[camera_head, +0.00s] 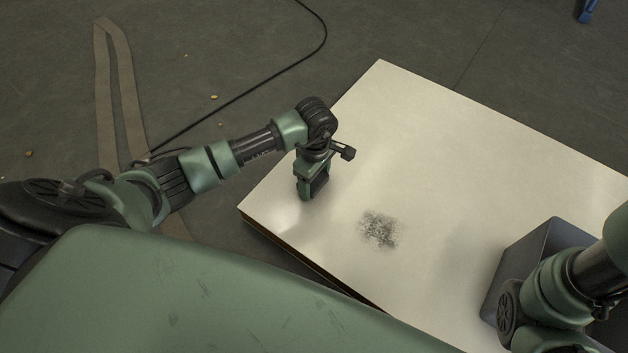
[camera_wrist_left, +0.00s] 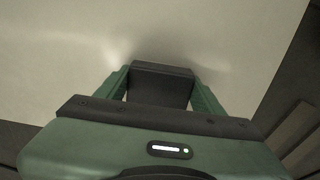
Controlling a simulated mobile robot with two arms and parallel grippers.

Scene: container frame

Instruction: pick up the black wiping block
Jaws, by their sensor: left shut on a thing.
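The black wiping block (camera_wrist_left: 160,86) sits between the two green fingers of my left gripper (camera_wrist_left: 162,88) in the left wrist view. The fingers are shut on it. In the head view, my left gripper (camera_head: 312,190) points down over the left part of the white tabletop, and the block (camera_head: 320,183) shows only in part there, as a dark shape at the fingers. I cannot tell whether the block touches the tabletop. My right arm (camera_head: 560,295) is at the lower right, and its fingers are not visible.
The white table (camera_head: 470,150) has a dark smudge (camera_head: 380,230) to the right of my left gripper. A grey box (camera_head: 535,250) stands at the table's right front, partly behind my right arm. A black cable (camera_head: 270,90) lies on the floor. The table's middle and back are clear.

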